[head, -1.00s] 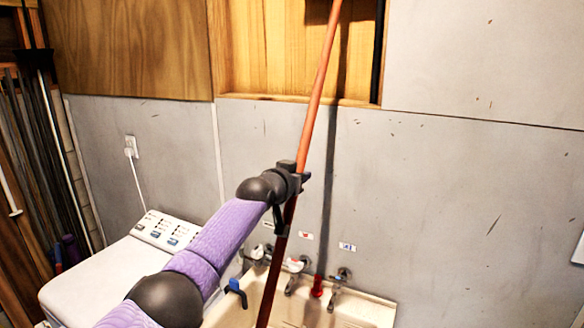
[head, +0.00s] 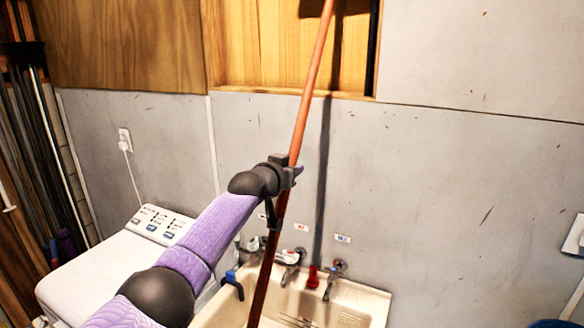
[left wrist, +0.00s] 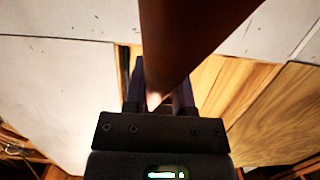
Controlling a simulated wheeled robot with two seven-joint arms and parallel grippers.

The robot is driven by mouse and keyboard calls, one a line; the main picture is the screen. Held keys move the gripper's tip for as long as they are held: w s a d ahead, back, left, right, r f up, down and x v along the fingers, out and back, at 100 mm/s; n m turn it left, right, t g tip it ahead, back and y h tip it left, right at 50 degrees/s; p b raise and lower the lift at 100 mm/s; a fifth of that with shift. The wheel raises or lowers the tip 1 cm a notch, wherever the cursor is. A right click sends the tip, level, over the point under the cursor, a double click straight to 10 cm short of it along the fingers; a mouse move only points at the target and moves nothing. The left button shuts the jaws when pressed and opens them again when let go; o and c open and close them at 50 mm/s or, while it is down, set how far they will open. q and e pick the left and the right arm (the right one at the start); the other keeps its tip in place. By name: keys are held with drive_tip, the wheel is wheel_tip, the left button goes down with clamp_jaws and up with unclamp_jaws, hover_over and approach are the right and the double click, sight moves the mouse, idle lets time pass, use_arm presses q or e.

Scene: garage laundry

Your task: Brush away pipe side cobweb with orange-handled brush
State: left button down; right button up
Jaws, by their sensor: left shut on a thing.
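The brush's long orange handle (head: 308,95) runs steeply from the sink area up past the top edge of the head view. Its lower part is in shadow and looks dark red. My left gripper (head: 287,172) is shut around the handle, partway along it. In the left wrist view the handle (left wrist: 190,35) looks dark brown and passes close to the fingers (left wrist: 160,85). The brush head is outside the head view. I cannot make out a cobweb in either view. My right gripper is not in view.
A white washing machine (head: 95,270) stands at lower left. A sink (head: 345,305) with taps (head: 331,280) is below the gripper. A wood-lined recess (head: 265,45) with a dark vertical strip (head: 372,50) at its right side is above.

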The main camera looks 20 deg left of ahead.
use_arm(q)
drive_tip(key=shift+s+r+p, duration=0.3)
drive_tip(key=shift+r+p, duration=0.1)
drive_tip(key=shift+p, duration=0.25)
drive_tip(key=shift+s+a+f+p, duration=0.1)
drive_tip(key=shift+s+p, duration=0.3)
drive_tip(key=shift+p, duration=0.1)
drive_tip(key=shift+f, duration=0.1)
wheel_tip(320, 180, down, 5)
drive_tip(key=b, duration=0.4)
